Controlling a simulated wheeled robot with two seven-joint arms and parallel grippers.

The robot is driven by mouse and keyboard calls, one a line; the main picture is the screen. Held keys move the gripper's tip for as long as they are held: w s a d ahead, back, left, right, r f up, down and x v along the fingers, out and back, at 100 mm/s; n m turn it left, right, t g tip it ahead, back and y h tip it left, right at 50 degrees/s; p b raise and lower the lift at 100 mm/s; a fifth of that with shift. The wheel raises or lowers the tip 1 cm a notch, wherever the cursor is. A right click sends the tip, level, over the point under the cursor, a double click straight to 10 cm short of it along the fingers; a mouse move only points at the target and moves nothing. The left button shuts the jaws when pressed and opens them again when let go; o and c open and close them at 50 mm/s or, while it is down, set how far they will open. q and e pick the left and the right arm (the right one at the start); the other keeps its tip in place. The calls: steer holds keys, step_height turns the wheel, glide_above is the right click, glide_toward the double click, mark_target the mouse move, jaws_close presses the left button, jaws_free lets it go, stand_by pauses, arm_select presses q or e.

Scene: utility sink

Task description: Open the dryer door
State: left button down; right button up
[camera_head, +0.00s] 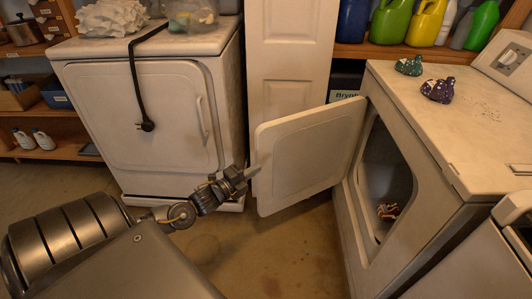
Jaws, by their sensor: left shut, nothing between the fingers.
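The dryer (398,245) on the right is a white machine with its front opening showing. Its door (308,150) is swung well out to the left, and the dark drum inside is in view with a small patterned item (388,211) lying in it. My left gripper (251,171) is shut and empty. Its tips are at the door's free left edge in the picture; I cannot tell whether they touch it. My right gripper is not in view.
Another white appliance (140,130) with a shut door stands at the left, a black cord and plug (147,125) hanging down it. Two small figures (438,90) sit on the dryer top. Bottles (425,22) line a back shelf. Bare floor (290,255) lies below the open door.

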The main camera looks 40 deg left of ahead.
mark_target(265, 154)
arm_select(q)
steer(key=w, duration=0.3)
steer(key=w+a, duration=0.1)
steer(key=w, duration=0.4)
steer(key=shift+w+a+b, duration=0.3)
steer(key=shift+w, duration=0.1)
steer(key=shift+w+a, duration=0.15)
steer(key=shift+a, duration=0.25)
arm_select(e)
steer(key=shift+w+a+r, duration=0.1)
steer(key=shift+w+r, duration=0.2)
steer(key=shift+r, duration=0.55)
